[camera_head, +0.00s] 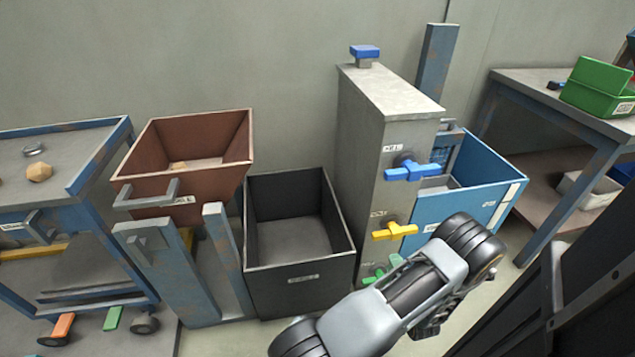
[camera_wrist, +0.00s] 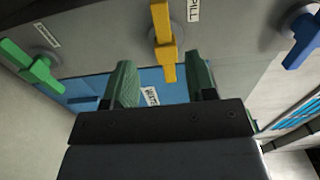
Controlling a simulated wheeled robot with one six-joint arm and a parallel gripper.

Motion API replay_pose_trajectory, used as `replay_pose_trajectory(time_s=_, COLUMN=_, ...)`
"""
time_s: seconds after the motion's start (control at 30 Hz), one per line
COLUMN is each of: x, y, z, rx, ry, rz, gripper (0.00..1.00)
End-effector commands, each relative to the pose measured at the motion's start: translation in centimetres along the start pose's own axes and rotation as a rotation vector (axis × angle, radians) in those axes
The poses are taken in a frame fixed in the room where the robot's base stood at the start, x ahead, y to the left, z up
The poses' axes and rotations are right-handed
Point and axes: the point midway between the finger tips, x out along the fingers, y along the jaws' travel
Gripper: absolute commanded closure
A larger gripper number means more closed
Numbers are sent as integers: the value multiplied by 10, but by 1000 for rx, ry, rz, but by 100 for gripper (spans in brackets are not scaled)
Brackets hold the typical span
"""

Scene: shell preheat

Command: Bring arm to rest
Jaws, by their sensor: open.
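My gripper (camera_wrist: 161,78) is open, its two green-padded fingers apart in the wrist view. The lower end of a yellow valve handle (camera_wrist: 163,40) shows between and beyond the fingertips; I see no contact. A green handle (camera_wrist: 38,66) is on the left and a blue handle (camera_wrist: 303,38) on the right. In the camera_head view, my arm (camera_head: 400,295) is bent in front of a grey cabinet (camera_head: 385,155) bearing a blue handle (camera_head: 413,172), a yellow handle (camera_head: 395,231) and a partly hidden green handle (camera_head: 380,271). The arm hides the fingers there.
A blue bin (camera_head: 470,205) stands right of the cabinet, a black bin (camera_head: 300,268) and a raised brown hopper (camera_head: 185,148) left. A blue-framed cart (camera_head: 75,170) is far left. A workbench (camera_head: 545,95) with a green box (camera_head: 597,88) is right.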

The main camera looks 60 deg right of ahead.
Motion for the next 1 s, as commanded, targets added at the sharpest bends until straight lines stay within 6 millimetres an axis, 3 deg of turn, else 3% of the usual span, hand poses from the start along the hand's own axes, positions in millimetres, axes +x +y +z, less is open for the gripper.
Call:
replay_pose_trajectory(time_s=0.2, x=0, y=0, z=0, rx=0, ry=0, rz=0, gripper=49)
replay_pose_trajectory(time_s=0.27, x=8, y=-12, z=7, rx=0, ry=-42, rz=1, gripper=49)
replay_pose_trajectory(time_s=0.37, x=31, y=-46, z=32, rx=8, ry=-184, rz=12, gripper=49)
replay_pose_trajectory(time_s=0.5, x=70, y=-114, z=100, rx=17, ry=-509, rz=67, gripper=49)
replay_pose_trajectory(time_s=0.67, x=89, y=-197, z=201, rx=-23, ry=-935, rz=204, gripper=49)
replay_pose_trajectory(time_s=0.83, x=67, y=-284, z=308, rx=-192, ry=-1365, rz=421, gripper=49)
replay_pose_trajectory(time_s=0.9, x=47, y=-320, z=346, rx=-319, ry=-1520, rz=525, gripper=49)
replay_pose_trajectory(time_s=1.0, x=13, y=-368, z=387, rx=-550, ry=-1682, rz=650, gripper=49)
